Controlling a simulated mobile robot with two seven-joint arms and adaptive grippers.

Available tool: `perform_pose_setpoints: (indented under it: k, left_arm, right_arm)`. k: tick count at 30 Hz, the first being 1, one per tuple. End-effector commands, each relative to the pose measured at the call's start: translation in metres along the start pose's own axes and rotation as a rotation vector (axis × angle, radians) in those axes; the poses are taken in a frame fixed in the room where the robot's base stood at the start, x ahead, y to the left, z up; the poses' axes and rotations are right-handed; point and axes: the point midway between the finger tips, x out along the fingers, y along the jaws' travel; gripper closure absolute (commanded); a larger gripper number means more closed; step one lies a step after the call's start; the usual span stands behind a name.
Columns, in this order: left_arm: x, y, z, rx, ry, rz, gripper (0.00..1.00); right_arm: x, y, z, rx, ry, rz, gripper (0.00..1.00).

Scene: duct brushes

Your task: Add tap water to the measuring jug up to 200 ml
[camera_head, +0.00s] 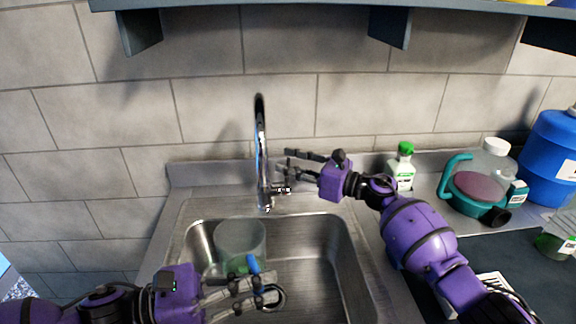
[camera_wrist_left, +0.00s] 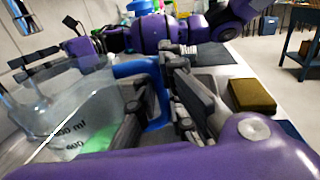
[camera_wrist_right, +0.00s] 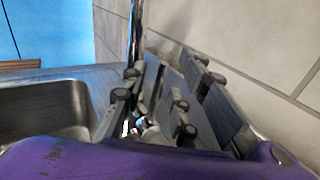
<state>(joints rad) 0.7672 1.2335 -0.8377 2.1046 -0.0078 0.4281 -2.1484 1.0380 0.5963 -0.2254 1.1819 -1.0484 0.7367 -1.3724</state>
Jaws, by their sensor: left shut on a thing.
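The clear measuring jug (camera_head: 240,238) is in the sink, below and a little left of the tap (camera_head: 261,150). Its blue handle (camera_wrist_left: 155,90) and printed ml marks show in the left wrist view. A green tint shows low in the jug (camera_wrist_left: 75,125); I cannot tell whether it is liquid. My left gripper (camera_head: 262,295) is shut on the blue handle. My right gripper (camera_head: 285,168) is open beside the tap, its fingers spread just above the tap's small side lever (camera_head: 281,189). I cannot tell whether they touch it. No water stream is visible.
The steel sink basin (camera_head: 335,250) has free room right of the jug. On the right counter stand a green-capped bottle (camera_head: 402,165), a teal-handled container (camera_head: 483,185) and a blue drum (camera_head: 552,155). A shelf (camera_head: 300,8) runs overhead along the tiled wall.

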Motion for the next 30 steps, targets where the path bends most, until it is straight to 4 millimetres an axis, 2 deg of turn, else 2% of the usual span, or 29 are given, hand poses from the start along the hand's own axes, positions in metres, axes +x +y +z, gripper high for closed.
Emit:
perform_pose_setpoints:
  k: [3,11,18,30]
  left_arm:
    - [0.0002,-0.0001,0.0006,0.001,-0.001,-0.001,1.0]
    - [0.0002,-0.0001,0.0006,0.001,-0.001,-0.001,1.0]
    - [0.0002,0.0,0.0006,0.001,-0.001,-0.001,1.0]
    - [0.0001,-0.0001,0.0005,0.001,-0.001,-0.001,1.0]
  right_arm:
    - [0.0066,0.0001,0.0,0.0,0.0,0.0,0.72]
    - [0.0077,0.0001,-0.0001,0.0,0.0,0.0,0.72]
    - [0.0074,0.0,0.0,0.0,0.0,0.0,1.0]
    - [0.0068,0.0016,-0.0007,-0.01,-0.009,0.001,1.0]
